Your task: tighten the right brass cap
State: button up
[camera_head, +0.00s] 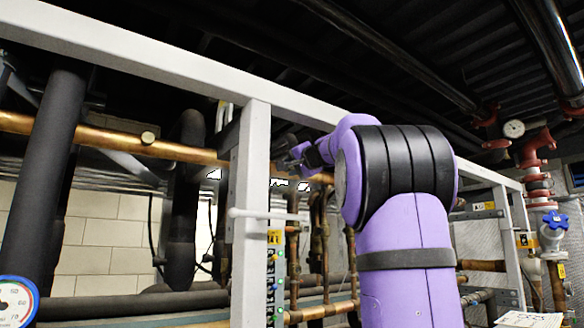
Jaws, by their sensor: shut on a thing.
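A copper pipe (185,150) runs across the rack at upper left and passes behind a white upright post. My gripper (281,163) is just right of the post, at the height of the pipe, at the end of my purple arm. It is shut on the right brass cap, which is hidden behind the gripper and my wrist. The cap's turn and seating cannot be seen.
The white post (250,215) stands close left of my gripper, and a white top beam (160,62) runs above it. Thick black pipes (50,170) fill the left. A pressure gauge (15,303) is at lower left, a blue valve wheel (556,220) at far right.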

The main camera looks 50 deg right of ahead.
jog(key=m, duration=2.1)
jog(key=shift+f+m, duration=0.1)
jog(key=shift+m, duration=0.3)
jog(key=m, duration=0.5)
jog(key=shift+d, duration=0.1)
jog(key=o, duration=0.9)
